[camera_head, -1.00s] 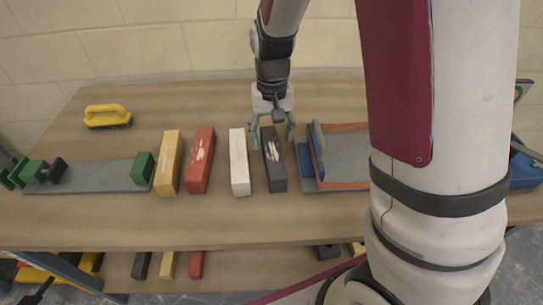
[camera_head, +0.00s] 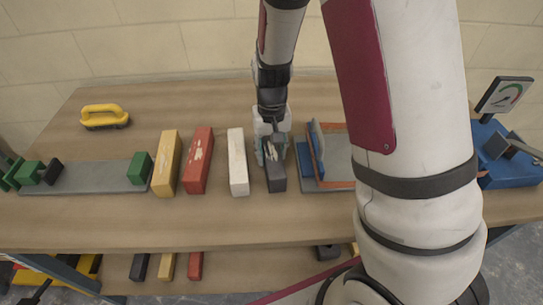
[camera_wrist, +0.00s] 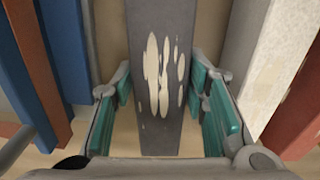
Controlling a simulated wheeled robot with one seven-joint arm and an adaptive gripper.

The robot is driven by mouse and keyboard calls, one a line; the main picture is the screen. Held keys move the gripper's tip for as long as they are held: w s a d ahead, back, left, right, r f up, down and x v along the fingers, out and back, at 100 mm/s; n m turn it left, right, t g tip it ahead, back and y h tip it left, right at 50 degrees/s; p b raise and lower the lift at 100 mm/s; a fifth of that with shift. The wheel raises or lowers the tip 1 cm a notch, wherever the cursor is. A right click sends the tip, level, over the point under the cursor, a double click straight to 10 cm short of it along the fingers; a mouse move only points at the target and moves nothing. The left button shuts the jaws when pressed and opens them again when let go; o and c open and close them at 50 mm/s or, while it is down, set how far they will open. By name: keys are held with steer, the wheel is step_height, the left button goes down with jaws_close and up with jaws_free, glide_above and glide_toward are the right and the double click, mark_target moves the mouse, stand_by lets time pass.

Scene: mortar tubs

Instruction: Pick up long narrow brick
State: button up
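A long narrow dark grey brick (camera_head: 276,181) with pale blotches lies lengthwise on the table, between a white brick and a blue-and-orange board. My gripper (camera_head: 272,152) is over its far part and hides some of it. In the wrist view, the dark brick (camera_wrist: 160,60) runs between the teal finger pads of my gripper (camera_wrist: 163,105). The fingers are open, one on each side, with a narrow gap showing beside the brick. Other long bricks lie to the left in the head view: white (camera_head: 238,162), red (camera_head: 198,160) and yellow (camera_head: 166,163).
The board (camera_head: 338,155) with a blue upright piece stands close right of the dark brick. A grey plate (camera_head: 95,178) with green blocks, a yellow-handled tool (camera_head: 104,116) and a blue gauge device (camera_head: 510,172) are farther off. The table's front strip (camera_head: 200,222) is clear.

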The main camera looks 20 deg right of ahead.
jaws_close()
steer(key=shift+w+r, duration=0.1)
